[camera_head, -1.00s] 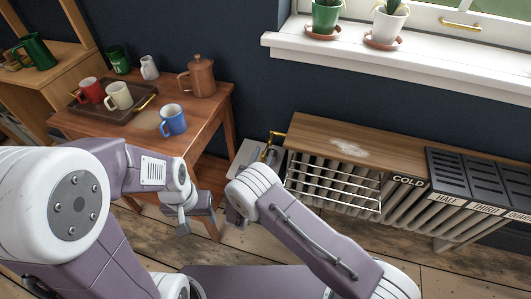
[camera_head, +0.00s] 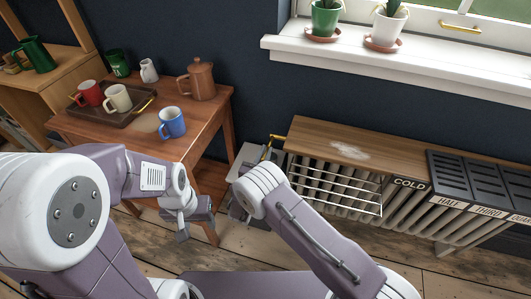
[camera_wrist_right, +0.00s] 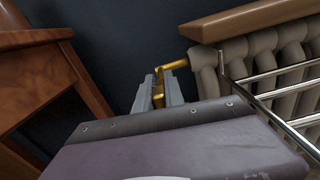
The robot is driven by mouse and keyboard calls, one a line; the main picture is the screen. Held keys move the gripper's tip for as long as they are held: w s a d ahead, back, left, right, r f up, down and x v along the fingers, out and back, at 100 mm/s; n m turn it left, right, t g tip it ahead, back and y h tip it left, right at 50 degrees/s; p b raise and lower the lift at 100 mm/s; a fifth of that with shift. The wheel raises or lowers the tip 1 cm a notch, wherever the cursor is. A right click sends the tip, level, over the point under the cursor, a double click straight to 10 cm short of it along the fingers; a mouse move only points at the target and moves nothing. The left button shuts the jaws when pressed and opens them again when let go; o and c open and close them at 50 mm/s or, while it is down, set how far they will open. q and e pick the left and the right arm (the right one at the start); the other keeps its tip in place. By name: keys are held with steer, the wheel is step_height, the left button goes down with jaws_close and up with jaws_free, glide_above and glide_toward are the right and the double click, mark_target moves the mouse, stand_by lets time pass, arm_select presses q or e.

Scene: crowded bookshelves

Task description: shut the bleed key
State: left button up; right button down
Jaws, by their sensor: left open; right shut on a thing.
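The brass bleed key (camera_head: 275,139) is at the left end of the radiator, just below its wooden top. It also shows in the right wrist view (camera_wrist_right: 174,66), where its lower part sits between my right gripper's grey fingers (camera_wrist_right: 159,92). My right gripper is shut on this brass part. In the head view, my right wrist hides most of the gripper. My left gripper (camera_head: 186,224) is open and empty, low in front of the small table and apart from the key.
The radiator (camera_head: 320,180) has a wire rack (camera_head: 335,190) on its front, close to my right gripper. The wooden side table (camera_head: 205,125) with mugs, a tray and a brown pot stands left. Floor shows between table and radiator.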

steer(key=m, duration=0.4)
steer(key=shift+d+f+m, duration=0.15)
steer(key=shift+d+m, duration=0.05)
steer(key=shift+m, duration=0.1)
steer(key=shift+s+d+f+m+b, duration=0.15)
steer(key=shift+m+b, duration=0.5)
steer(key=shift+m, duration=1.4)
steer(key=shift+w+f+m+b, duration=0.15)
steer(key=shift+m+b, duration=0.55)
steer(key=shift+m, duration=1.3)
steer(key=shift+s+d+f+m+b, duration=0.15)
steer(key=shift+m+b, duration=0.5)
steer(key=shift+m, duration=1.4)
steer(key=c, duration=1.4)
jaws_free()
steer(key=shift+c, duration=0.2)
